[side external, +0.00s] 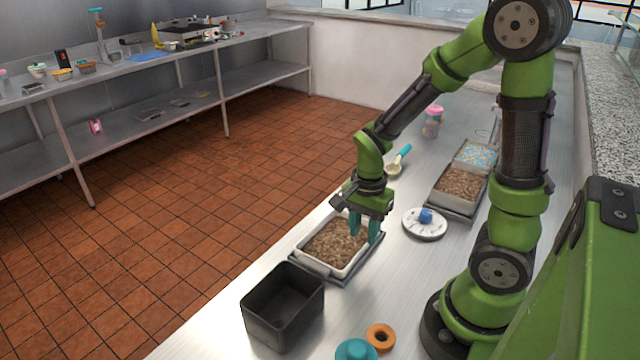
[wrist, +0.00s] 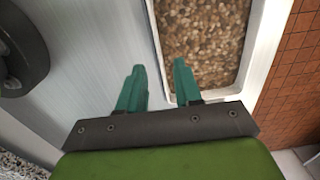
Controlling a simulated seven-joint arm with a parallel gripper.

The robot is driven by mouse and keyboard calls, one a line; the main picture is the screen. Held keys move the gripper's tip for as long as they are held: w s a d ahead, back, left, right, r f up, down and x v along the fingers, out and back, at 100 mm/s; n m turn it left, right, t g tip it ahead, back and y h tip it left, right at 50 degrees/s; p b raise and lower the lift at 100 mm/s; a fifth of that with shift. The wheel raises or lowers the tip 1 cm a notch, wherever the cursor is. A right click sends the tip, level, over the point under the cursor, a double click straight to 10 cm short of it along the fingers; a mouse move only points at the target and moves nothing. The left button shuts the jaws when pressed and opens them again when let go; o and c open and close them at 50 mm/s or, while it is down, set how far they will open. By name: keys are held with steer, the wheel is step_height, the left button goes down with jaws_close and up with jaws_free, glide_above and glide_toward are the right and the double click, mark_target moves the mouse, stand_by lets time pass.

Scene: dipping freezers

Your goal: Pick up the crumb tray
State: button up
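A white rectangular tray (side external: 312,263) filled with brown crumbs sits on a dark base on the metal counter. Its pale rim (wrist: 258,45) and crumbs also show in the wrist view. My gripper (side external: 364,226) points down at the tray's right side, with its two teal fingers apart and nothing held. In the wrist view, my gripper (wrist: 159,65) has one finger outside the tray's side wall and the other over the inner side of that wall. Whether a finger touches the tray cannot be told. A second crumb-filled tray (side external: 452,207) stands farther back right.
An open black bin (side external: 262,325) stands just in front of the tray. A white dial-like disc (side external: 425,232) with a blue knob lies to the right. A teal-handled scoop (side external: 400,158), a pink-lidded jar (side external: 432,122) and a blue-speckled tray (side external: 476,153) are farther back. An orange ring (side external: 381,326) lies in front.

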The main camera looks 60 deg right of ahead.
mark_target(363, 247)
step_height(363, 247, down, 4)
steer(key=shift+d+f, duration=0.1)
steer(key=shift+d, duration=0.05)
steer(key=shift+c, duration=0.5)
jaws_close()
